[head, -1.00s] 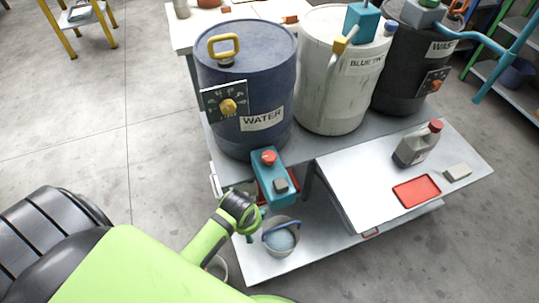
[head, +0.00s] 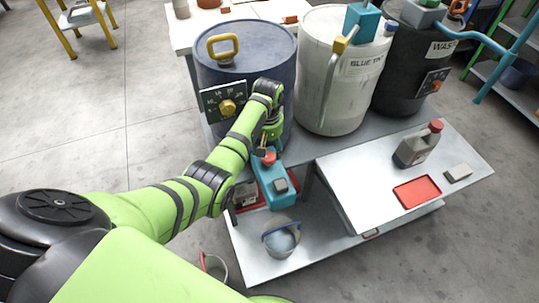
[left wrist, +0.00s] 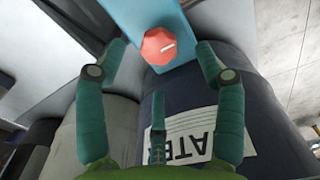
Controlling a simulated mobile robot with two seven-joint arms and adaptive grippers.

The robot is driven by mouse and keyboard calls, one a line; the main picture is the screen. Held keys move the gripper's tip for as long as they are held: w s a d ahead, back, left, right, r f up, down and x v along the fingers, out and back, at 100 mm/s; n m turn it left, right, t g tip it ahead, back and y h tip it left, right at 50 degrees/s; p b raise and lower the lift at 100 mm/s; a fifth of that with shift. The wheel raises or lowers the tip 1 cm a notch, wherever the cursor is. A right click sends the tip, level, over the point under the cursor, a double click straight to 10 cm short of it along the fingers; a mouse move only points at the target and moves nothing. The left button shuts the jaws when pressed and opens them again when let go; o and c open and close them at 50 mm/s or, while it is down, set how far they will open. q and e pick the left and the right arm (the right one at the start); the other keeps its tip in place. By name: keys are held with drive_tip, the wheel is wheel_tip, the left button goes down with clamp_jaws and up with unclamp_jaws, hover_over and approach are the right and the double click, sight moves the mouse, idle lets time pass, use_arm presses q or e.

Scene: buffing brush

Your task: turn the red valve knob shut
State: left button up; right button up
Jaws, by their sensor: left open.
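The red valve knob (head: 269,158) sits on top of a teal box (head: 272,182) in front of the blue WATER drum (head: 240,70). In the left wrist view the knob (left wrist: 158,46) is faceted, with a white mark on its face. My left gripper (head: 267,148) is at the knob, in front of the drum. In the left wrist view its teal fingers (left wrist: 160,52) are open, one on each side of the knob, with visible gaps. A third finger points up from below. The knob is partly hidden by the gripper in the head view. My right gripper is not in view.
A white drum (head: 325,90) and a black drum (head: 398,75) stand to the right. A grey side table (head: 350,185) holds a jug (head: 417,147), a red tray (head: 417,191) and a pale block (head: 458,173). A bucket (head: 281,240) sits on the lower shelf.

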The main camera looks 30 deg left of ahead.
sight(269, 157)
use_arm(q)
drive_tip(key=shift+w+r+n, duration=0.3)
drive_tip(key=shift+w+r, duration=0.1)
drive_tip(key=shift+w+f, duration=0.1)
wheel_tip(269, 157, down, 7)
drive_tip(key=shift+r+b, duration=0.2)
drive_tip(key=shift+b, duration=0.75)
drive_tip(key=c, duration=1.1)
